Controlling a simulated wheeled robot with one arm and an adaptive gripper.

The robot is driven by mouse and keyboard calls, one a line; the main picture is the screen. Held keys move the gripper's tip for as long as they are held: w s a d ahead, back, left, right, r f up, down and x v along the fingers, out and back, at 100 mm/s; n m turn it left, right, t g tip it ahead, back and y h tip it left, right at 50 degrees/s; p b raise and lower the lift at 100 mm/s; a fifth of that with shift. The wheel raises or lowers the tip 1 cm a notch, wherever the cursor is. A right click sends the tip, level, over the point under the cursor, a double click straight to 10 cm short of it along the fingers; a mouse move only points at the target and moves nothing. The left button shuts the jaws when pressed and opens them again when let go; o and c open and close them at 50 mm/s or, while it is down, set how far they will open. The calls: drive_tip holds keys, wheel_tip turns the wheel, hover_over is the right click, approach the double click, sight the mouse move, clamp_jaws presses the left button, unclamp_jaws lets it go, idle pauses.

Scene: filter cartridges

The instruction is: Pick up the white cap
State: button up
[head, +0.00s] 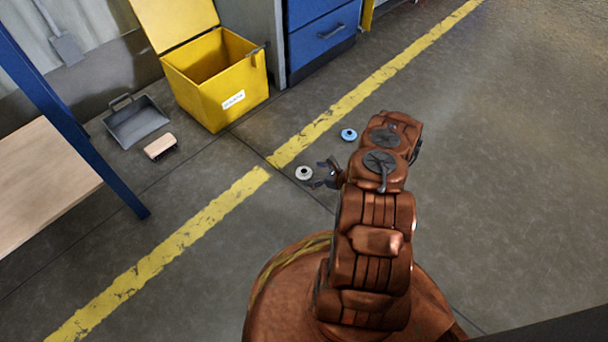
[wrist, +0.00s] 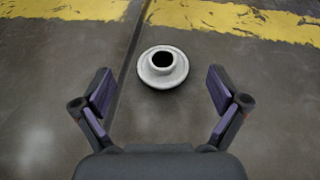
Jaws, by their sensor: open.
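The white cap (head: 304,173) lies on the grey floor in the head view, just left of my gripper (head: 328,174). It is a round, flanged piece with a dark hole in its raised middle. In the wrist view the white cap (wrist: 163,67) sits ahead of my gripper (wrist: 161,92), roughly centred between the two fingers and slightly beyond their tips. My gripper is open and empty, its fingers spread wide on either side. The cap appears untouched.
A blue cap (head: 349,134) lies on the floor to the upper right. A yellow line (head: 230,200) crosses the floor nearby. A yellow bin (head: 215,90), a grey dustpan (head: 136,122), a brush (head: 160,147) and a wooden-topped bench (head: 40,185) stand or lie to the left.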

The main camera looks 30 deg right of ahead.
sight(303, 170)
drive_tip(key=b+x, duration=0.1)
drive_tip(key=x, duration=0.1)
drive_tip(key=b+x, duration=0.1)
drive_tip(key=shift+w+d+f, duration=0.1)
drive_tip(key=shift+w+f, duration=0.2)
drive_tip(key=shift+f, duration=0.1)
drive_tip(key=shift+w+a+f+b, duration=0.1)
drive_tip(key=shift+w+a+b, duration=0.15)
drive_tip(key=shift+w+b, duration=0.25)
drive_tip(key=c, duration=1)
drive_tip(key=shift+w+r+p, duration=0.1)
drive_tip(key=shift+r+p, duration=0.35)
drive_tip(key=shift+r, duration=0.05)
drive_tip(key=r+p, duration=0.2)
drive_tip(key=r, duration=0.1)
drive_tip(key=shift+a+r, duration=0.1)
drive_tip(key=shift+a, duration=0.25)
drive_tip(key=s+a+p, duration=0.1)
drive_tip(key=s+a, duration=0.1)
drive_tip(key=a, duration=0.2)
drive_tip(key=s+a+p, duration=0.2)
drive_tip(key=s+a, duration=0.1)
drive_tip(key=a, duration=0.2)
drive_tip(key=s+a+r+p, duration=0.1)
drive_tip(key=s+a+p, duration=0.1)
drive_tip(key=a, duration=0.2)
drive_tip(key=shift+s+a, duration=0.2)
drive_tip(key=shift+s, duration=0.15)
